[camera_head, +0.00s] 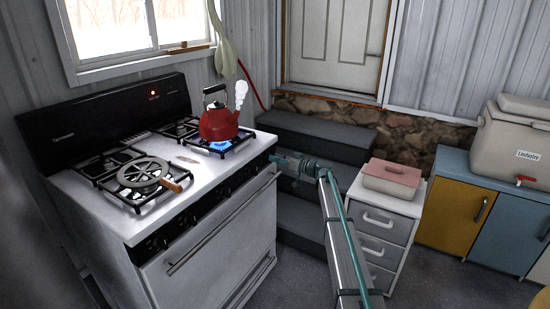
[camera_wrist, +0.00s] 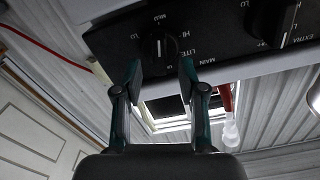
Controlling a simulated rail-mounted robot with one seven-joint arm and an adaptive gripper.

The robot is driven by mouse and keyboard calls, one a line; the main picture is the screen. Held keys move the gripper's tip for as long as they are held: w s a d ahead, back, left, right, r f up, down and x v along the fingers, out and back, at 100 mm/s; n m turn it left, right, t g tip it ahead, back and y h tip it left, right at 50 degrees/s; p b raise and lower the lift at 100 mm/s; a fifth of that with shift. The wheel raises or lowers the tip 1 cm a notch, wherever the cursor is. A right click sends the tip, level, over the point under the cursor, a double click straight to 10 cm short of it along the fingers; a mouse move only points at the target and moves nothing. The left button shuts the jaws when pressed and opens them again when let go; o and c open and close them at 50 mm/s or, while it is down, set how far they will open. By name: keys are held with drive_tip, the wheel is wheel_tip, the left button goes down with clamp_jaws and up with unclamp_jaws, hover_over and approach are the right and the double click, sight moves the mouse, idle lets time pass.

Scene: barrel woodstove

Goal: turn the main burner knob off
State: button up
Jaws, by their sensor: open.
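The white stove (camera_head: 185,215) has a black front strip with several dark knobs. A blue flame (camera_head: 220,147) burns under the red kettle (camera_head: 219,122) on the right front burner. In the wrist view, a black knob (camera_wrist: 158,46) with a pale pointer mark sits on a panel with lettering around it, including HI, LITE and what looks like MAIN. My gripper (camera_wrist: 160,70) is open, its two fingertips just short of this knob and on either side of its line. It also shows in the head view (camera_head: 276,158) by the stove's right front corner. No contact is visible.
A second knob (camera_wrist: 275,22) labelled EXTRA lies to the right in the wrist view. A round trivet (camera_head: 146,174) sits on the left front burner. The oven handle (camera_head: 220,228) runs below the knobs. Grey steps (camera_head: 315,137) and a drawer unit (camera_head: 383,235) stand to the right.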

drive_tip(key=shift+w+a, duration=0.3)
drive_tip(key=shift+a, duration=0.15)
clamp_jaws()
